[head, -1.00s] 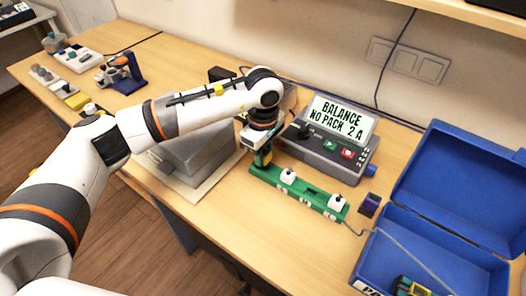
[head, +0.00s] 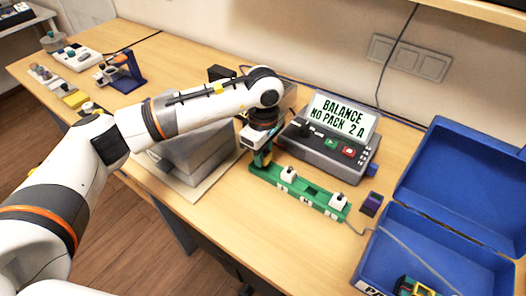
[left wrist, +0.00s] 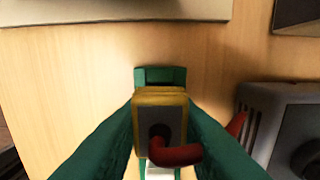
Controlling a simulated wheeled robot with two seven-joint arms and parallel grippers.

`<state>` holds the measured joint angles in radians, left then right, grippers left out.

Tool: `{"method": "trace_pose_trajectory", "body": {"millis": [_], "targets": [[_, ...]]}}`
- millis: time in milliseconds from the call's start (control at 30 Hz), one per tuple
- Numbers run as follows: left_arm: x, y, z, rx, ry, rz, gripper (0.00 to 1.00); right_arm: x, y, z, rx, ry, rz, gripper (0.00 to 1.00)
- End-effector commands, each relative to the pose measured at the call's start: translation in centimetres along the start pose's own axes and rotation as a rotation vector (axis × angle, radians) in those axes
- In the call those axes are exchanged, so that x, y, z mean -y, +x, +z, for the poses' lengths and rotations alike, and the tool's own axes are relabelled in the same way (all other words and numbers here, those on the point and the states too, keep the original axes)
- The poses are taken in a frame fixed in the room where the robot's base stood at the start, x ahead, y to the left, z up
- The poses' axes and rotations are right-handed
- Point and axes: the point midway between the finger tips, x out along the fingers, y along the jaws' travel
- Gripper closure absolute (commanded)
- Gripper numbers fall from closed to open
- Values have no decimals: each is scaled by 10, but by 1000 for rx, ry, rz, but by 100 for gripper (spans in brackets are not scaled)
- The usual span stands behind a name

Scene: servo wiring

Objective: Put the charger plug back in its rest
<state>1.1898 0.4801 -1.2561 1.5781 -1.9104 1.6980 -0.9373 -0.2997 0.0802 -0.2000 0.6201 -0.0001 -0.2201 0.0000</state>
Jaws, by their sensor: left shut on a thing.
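My left gripper (head: 262,158) points down over the left end of a green strip (head: 263,174). In the left wrist view its dark green fingers (left wrist: 160,130) are shut on the charger plug (left wrist: 160,97), a yellow-edged block with a grey face and a red lead. A green end of the strip (left wrist: 160,76) shows just beyond the plug. Whether the plug is seated or held just above the strip cannot be told. The strip also carries white plugs (head: 289,174) and an empty dark slot (head: 312,190). My right gripper is out of view.
The charger (head: 325,150), its screen reading "BALANCE NO PACK 2 A", stands behind the strip. A grey box (head: 190,150) is left of it. An open blue case (head: 440,245) lies right, with a small purple block (head: 371,204) beside it. The table front is clear.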

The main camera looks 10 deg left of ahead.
Motion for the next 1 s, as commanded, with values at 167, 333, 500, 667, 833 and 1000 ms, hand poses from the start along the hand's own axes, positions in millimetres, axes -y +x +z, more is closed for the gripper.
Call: {"method": "trace_pose_trajectory", "body": {"millis": [167,333,500,667,833,1000], "targets": [[0,6,0,0,-1,0,96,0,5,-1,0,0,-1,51],[0,10,0,0,-1,0,96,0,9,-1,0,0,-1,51],[0,14,0,0,-1,0,96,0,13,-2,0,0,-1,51],[0,16,0,0,-1,0,68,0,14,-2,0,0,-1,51],[0,16,0,0,0,0,48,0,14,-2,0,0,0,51],[0,16,0,0,0,1,48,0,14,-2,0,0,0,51]]}}
